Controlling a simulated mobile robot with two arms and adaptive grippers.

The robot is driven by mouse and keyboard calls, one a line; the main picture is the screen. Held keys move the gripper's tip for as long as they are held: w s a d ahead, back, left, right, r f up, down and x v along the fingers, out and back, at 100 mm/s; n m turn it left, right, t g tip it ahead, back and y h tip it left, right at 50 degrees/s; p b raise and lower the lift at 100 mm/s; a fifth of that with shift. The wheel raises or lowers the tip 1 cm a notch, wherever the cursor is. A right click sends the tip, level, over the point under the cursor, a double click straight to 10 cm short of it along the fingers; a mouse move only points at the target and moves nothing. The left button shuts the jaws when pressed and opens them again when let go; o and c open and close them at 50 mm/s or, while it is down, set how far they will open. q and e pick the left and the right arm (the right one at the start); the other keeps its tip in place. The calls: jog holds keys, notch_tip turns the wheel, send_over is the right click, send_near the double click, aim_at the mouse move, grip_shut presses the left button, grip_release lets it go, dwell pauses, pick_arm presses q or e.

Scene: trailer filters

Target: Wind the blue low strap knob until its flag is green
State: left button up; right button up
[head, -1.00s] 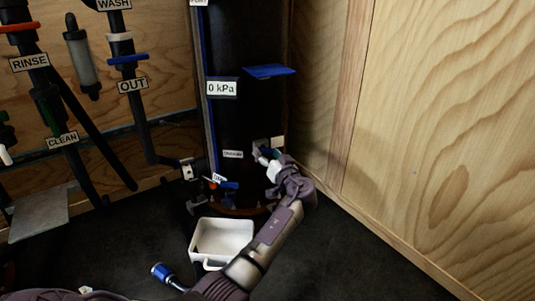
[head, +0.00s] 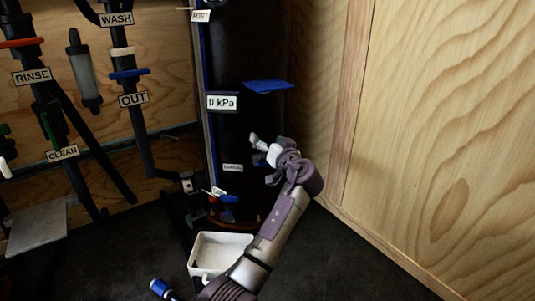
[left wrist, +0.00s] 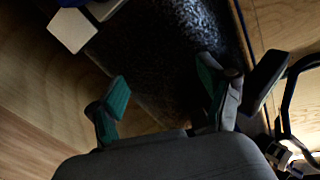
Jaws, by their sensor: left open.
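My left gripper (head: 260,158) is open in front of the lower part of the black tank (head: 240,57). Its green-padded fingers are spread with nothing between them in the left wrist view (left wrist: 163,85). No low strap knob shows clearly in the head view; the gripper may hide it. In the left wrist view a small blue part (left wrist: 70,3) is cut off by the top edge, beside a cream plate (left wrist: 72,31). I cannot tell whether these are the knob and its flag. No green flag shows. My right gripper is out of view.
A blue plate (head: 268,86) juts from the tank above the gripper, near a 0 kPa display (head: 222,102). A white bin (head: 207,277) stands on the floor below. A plywood wall (head: 440,120) is close on the right. Pipes with labels fill the left.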

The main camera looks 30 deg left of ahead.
pick_arm(q)
jog(key=shift+r, duration=0.35)
